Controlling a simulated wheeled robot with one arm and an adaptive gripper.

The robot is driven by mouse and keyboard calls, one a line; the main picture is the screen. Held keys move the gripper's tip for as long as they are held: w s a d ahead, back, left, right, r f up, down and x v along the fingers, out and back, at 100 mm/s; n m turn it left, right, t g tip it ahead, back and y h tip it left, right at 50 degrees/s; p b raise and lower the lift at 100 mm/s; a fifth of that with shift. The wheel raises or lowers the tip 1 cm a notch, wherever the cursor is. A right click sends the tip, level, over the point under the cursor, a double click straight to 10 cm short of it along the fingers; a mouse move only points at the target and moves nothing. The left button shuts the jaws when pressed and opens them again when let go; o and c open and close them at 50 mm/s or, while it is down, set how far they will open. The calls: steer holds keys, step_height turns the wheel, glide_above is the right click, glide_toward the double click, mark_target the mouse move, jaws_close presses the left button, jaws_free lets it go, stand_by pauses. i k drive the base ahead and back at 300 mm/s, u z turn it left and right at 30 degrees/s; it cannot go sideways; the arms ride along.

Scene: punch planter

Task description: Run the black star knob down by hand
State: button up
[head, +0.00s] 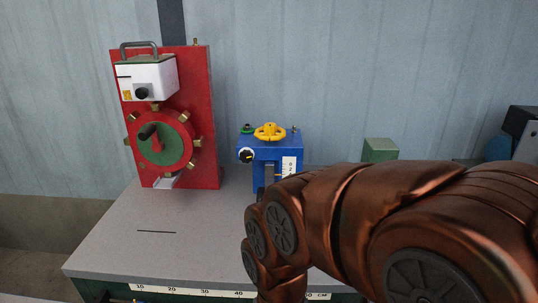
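No knob in the head view can be made out for certain as the black star knob. A small dark knob (141,93) sits on the front of the white box on the red machine; its shape is too small to tell. A black-and-white knob (246,155) sits at the left of the blue unit (288,148). My brown arm covers the lower right and hides the lower part of the blue unit. My gripper is not in view.
The red machine (197,130) stands at the back left with a red and green wheel (172,153). A yellow handwheel (270,131) tops the blue unit. A green block (380,149) stands to its right.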

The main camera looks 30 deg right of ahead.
mark_target(247, 156)
steer(key=u, duration=0.5)
steer(key=k, duration=1.25)
steer(key=u, duration=0.5)
steer(key=i, duration=0.9)
steer(key=u, duration=0.2)
